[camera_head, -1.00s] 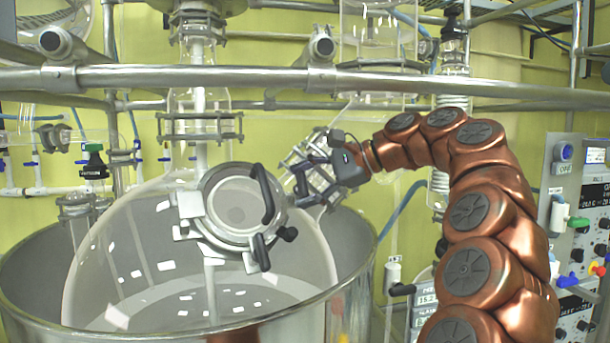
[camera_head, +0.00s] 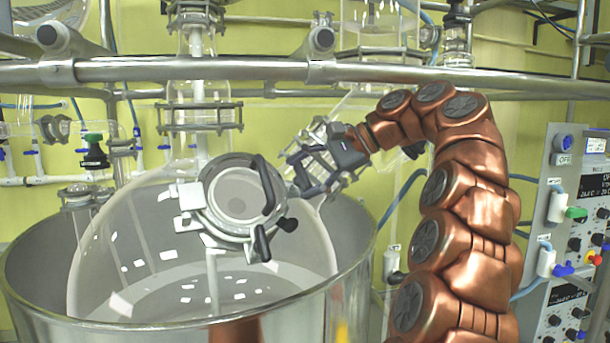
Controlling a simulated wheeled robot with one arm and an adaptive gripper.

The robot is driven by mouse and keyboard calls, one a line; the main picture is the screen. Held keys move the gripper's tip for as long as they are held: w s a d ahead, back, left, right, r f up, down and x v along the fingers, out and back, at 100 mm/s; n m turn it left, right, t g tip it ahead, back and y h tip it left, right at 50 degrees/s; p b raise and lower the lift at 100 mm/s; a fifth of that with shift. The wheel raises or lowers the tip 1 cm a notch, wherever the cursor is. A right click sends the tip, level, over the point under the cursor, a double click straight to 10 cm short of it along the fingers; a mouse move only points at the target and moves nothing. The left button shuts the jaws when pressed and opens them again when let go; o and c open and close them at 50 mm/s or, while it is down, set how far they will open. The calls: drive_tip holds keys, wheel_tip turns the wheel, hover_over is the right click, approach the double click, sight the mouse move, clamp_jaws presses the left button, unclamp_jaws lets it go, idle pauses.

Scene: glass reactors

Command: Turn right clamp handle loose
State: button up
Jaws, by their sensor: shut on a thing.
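The right clamp (camera_head: 318,133) is a metal ring clamp on the slanted side neck at the right of the large glass vessel (camera_head: 130,235). My gripper (camera_head: 300,172) is at this clamp, in front of its lower part, and is shut on the right clamp handle. The dark jaws cover the handle, so its angle cannot be told. A round port lid (camera_head: 238,205) with black handles (camera_head: 268,185) sits on the vessel front, just left of my jaws and apart from them.
A steel rail (camera_head: 420,76) crosses above my gripper. The steel pot rim (camera_head: 352,275) lies below. A control panel (camera_head: 575,240) with knobs and plugs stands at the right, close to my arm. A glass pipe stands behind.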

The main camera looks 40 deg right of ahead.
drive_tip(key=o, duration=1.1)
drive_tip(key=shift+o, duration=0.2)
drive_tip(key=shift+a+m+t+b, duration=0.1)
drive_tip(key=shift+m+t+b, duration=0.3)
drive_tip(key=shift+m, duration=0.2)
